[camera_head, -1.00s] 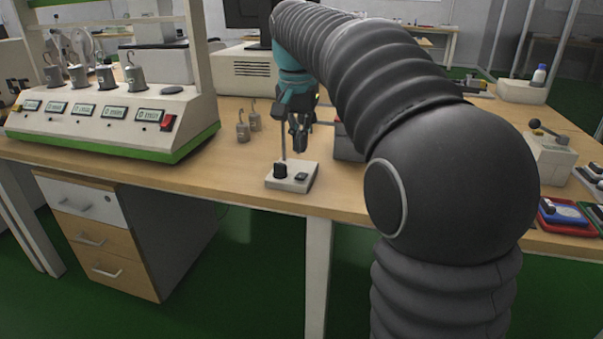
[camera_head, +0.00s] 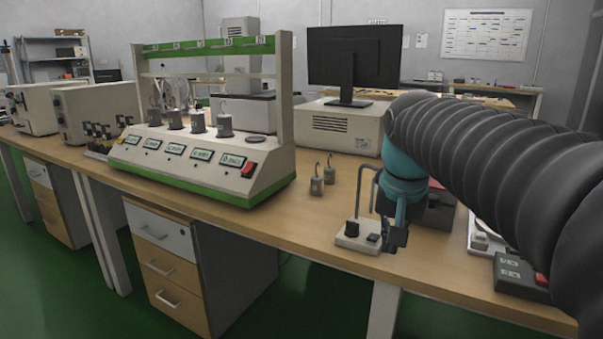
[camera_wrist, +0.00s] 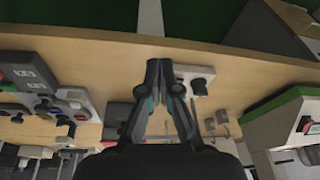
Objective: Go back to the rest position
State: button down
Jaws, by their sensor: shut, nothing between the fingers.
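My gripper (camera_head: 394,238) hangs at the end of my dark ribbed arm, just right of a small white stand (camera_head: 358,238) with a black knob and an upright bent rod. In the wrist view my gripper (camera_wrist: 159,64) is shut with its fingertips together and nothing between them. The white stand (camera_wrist: 192,73) lies right beside the fingertips there; I cannot tell whether they touch.
A white and green tester (camera_head: 200,160) with several displays and hanging weights stands to the left. Two loose hooked weights (camera_head: 316,182) stand behind the white stand. A monitor (camera_head: 355,60) sits on a beige box. A dark device (camera_head: 520,277) lies at the right.

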jog(key=s+f+n+t, duration=0.2)
jog(key=s+f+n, duration=0.1)
jog(key=s+f, duration=1)
jog(key=s, duration=0.2)
jog(key=shift+s+f, duration=0.15)
jog(key=shift+s, duration=0.25)
jog(key=shift+a, duration=0.1)
